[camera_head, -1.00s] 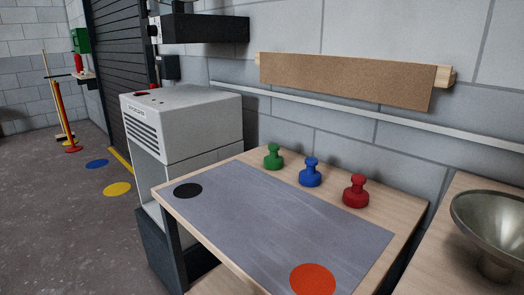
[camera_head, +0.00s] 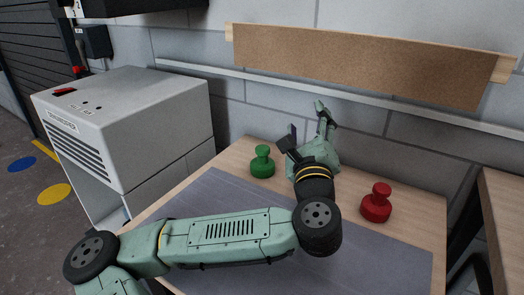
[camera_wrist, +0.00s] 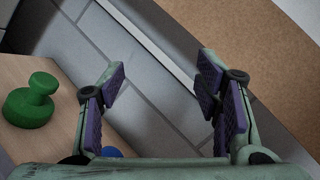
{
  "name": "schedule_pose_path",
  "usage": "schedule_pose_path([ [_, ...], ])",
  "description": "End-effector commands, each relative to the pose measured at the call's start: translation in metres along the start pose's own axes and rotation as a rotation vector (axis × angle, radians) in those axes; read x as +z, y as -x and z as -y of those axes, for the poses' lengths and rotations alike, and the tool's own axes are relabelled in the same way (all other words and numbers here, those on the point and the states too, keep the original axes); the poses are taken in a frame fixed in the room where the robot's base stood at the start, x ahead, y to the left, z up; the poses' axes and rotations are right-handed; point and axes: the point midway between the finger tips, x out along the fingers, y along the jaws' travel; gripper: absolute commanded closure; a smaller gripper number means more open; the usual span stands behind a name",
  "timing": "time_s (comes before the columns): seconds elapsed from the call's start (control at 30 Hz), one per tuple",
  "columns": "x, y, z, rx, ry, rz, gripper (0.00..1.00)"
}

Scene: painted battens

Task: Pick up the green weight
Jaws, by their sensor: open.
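The green weight (camera_head: 262,163) stands upright on the wooden table, left of my gripper (camera_head: 308,128) in the head view. In the wrist view the green weight (camera_wrist: 33,103) is at the left edge, outside the jaws. My gripper (camera_wrist: 160,95) is open and empty, its padded fingers apart, with wall and rail seen between them. In the head view my arm reaches across the table and the gripper points toward the wall, above the table's back part. A sliver of the blue weight (camera_wrist: 112,152) shows at the bottom of the wrist view; my arm hides it in the head view.
The red weight (camera_head: 376,203) stands right of my gripper. A grey mat (camera_head: 215,197) covers the table's front. A white cabinet (camera_head: 130,120) stands at the left. A brown board (camera_head: 350,62) and a rail (camera_head: 400,122) are on the wall behind.

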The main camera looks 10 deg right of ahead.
Motion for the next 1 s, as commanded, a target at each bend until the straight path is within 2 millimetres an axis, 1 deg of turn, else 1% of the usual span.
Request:
schedule_pose_path([
  [0.03,-0.022,0.003,-0.021,0.065,-0.148,-0.025,0.42],
  [0.07,-0.032,0.006,-0.036,0.106,-0.232,-0.036,0.42],
  [0.1,-0.043,0.011,-0.056,0.155,-0.337,-0.049,0.42],
  [0.2,-0.056,0.023,-0.098,0.254,-0.554,-0.067,0.42],
  [0.3,-0.059,0.033,-0.126,0.317,-0.695,-0.076,0.42],
  [0.33,-0.059,0.034,-0.132,0.33,-0.724,-0.076,0.42],
  [0.4,-0.058,0.034,-0.14,0.35,-0.766,-0.078,0.42],
  [0.47,-0.056,0.029,-0.145,0.359,-0.782,-0.077,0.42],
  [0.6,-0.054,0.008,-0.154,0.361,-0.783,-0.078,0.42],
  [0.7,-0.054,-0.005,-0.158,0.359,-0.782,-0.079,0.42],
  [0.87,-0.054,-0.016,-0.162,0.357,-0.779,-0.079,0.42],
  [1.0,-0.051,-0.034,-0.165,0.358,-0.78,-0.079,0.42],
])
